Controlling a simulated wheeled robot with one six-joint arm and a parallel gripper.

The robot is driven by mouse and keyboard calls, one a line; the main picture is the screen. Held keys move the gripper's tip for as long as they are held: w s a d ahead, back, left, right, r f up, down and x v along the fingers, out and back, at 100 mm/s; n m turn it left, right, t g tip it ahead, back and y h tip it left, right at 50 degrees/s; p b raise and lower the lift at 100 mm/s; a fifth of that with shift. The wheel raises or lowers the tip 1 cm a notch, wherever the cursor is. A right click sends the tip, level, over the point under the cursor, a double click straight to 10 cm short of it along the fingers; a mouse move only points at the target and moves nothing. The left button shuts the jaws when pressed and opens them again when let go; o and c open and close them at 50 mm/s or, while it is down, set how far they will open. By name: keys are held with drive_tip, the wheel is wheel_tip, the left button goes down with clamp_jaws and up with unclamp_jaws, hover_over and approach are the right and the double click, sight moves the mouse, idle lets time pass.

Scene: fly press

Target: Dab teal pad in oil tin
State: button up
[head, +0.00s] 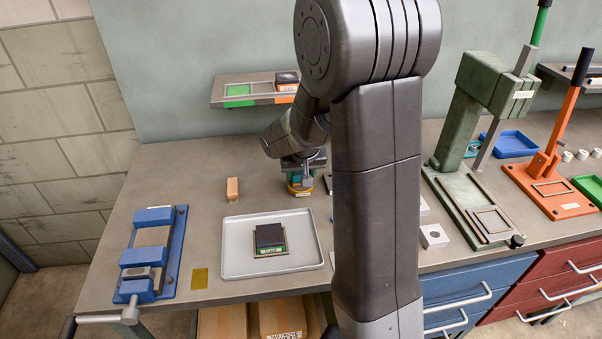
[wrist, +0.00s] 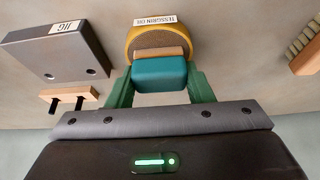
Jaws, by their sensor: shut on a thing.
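My gripper (wrist: 160,88) is shut on the teal pad (wrist: 160,75), with a green finger on each side of it. A tan strip shows along the pad's far edge. The oil tin (wrist: 154,29) is a round yellow tin with a brown inside and a white label. In the wrist view the pad's tan edge overlaps the tin's opening; I cannot tell whether it touches the inside. In the head view the tin (head: 300,191) stands on the bench directly below my gripper (head: 295,168), partly hidden by my arm.
A grey JIG block (wrist: 55,50) and a small pinned wooden piece (wrist: 70,94) lie left of the tin in the wrist view; a brush (wrist: 306,45) is at right. A grey tray (head: 240,272) holds a dark block. A blue vise (head: 152,250) stands left, a green press (head: 480,190) right.

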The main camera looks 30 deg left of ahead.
drive_tip(key=shift+f, duration=0.1)
idle(0.3)
drive_tip(key=shift+r+p, duration=2.35)
drive_tip(key=shift+r, duration=1.25)
drive_tip(key=shift+f, duration=0.1)
